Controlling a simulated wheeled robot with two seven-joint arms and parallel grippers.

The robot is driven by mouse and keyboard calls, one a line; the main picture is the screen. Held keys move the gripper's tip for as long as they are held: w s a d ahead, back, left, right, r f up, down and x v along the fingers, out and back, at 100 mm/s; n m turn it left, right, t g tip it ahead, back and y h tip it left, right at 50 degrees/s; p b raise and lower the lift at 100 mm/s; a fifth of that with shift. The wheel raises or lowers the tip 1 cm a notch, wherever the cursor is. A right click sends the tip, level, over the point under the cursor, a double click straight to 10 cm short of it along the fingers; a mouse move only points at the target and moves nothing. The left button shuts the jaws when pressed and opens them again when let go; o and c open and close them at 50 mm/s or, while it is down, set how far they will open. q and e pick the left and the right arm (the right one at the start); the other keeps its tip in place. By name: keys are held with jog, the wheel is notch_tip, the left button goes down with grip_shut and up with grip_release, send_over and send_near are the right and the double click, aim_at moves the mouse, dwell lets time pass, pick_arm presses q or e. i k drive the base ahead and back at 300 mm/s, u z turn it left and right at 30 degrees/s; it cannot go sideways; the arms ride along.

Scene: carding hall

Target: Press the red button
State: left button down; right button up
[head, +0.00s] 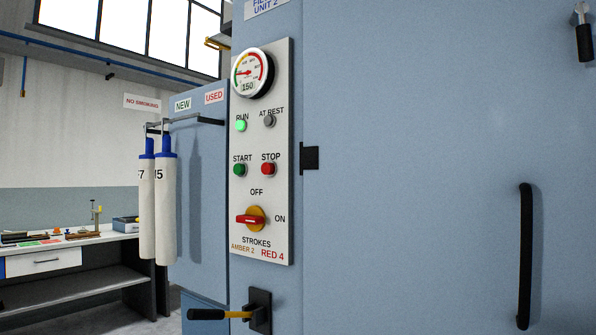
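The red button (268,169) sits under the label STOP on a pale control panel (282,215) fixed to a blue machine cabinet. A green button (240,170) under START is just left of it. Above them, the RUN lamp (241,125) glows green and the AT REST lamp (270,121) is grey and unlit. Below is a red rotary switch (251,219) on a yellow disc, its handle lying sideways. A round gauge (252,73) tops the panel, with 150 on its display. Neither of my grippers is in view.
A black latch (310,158) and a long black door handle (525,255) stand out from the cabinet. A lever with a black grip (207,314) juts out below the panel. White tubes (166,208) hang at left. A workbench (100,238) stands further back.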

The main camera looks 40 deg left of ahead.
aim_at(267, 169)
jog(key=u, duration=0.6)
jog(key=i, duration=1)
jog(key=u, duration=0.85)
